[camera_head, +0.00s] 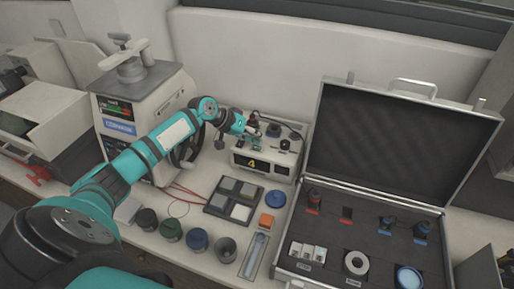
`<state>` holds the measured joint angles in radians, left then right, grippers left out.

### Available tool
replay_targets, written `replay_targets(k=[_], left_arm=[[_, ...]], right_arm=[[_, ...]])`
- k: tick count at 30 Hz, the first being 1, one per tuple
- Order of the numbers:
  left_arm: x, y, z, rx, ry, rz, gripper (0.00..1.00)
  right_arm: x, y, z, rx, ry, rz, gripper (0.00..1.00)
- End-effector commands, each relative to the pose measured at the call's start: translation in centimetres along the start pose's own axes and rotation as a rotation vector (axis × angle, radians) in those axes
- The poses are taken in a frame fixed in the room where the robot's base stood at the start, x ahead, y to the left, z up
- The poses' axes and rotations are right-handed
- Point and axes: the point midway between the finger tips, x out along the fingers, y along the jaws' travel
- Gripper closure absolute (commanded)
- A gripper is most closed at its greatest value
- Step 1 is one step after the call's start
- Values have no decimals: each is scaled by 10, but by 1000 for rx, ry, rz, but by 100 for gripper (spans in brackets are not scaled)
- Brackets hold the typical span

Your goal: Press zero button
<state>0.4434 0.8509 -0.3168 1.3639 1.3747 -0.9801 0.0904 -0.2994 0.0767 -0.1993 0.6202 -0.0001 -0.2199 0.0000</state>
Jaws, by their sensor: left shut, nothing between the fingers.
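A small light box-shaped device (262,164) with a yellow mark on its dark front panel stands at the back of the bench, near the middle of the view. A dark knob shows on its right side. My left gripper (252,130) is at the device's top left, shut with nothing in it. Whether it touches the device I cannot tell. I cannot make out a zero button; the gripper and arm cover part of the device. My right gripper is not in view.
A mounting press (140,100) stands behind my left arm. An open case (300,268) with several fittings is at right.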

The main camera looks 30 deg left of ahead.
Motion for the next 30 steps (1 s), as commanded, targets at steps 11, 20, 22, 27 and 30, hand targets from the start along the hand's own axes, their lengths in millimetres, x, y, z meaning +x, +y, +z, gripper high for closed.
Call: replay_targets(k=[11,20,22,27,30], left_arm=[[0,0,0,0,0,0,100],[5,-3,4,-1,-1,0,100],[6,-4,5,-1,-1,1,100],[6,-4,4,0,0,0,100],[6,-4,4,0,0,0,100]], right_arm=[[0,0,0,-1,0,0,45],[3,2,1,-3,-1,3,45],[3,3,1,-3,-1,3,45],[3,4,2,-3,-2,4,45],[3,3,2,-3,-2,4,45]])
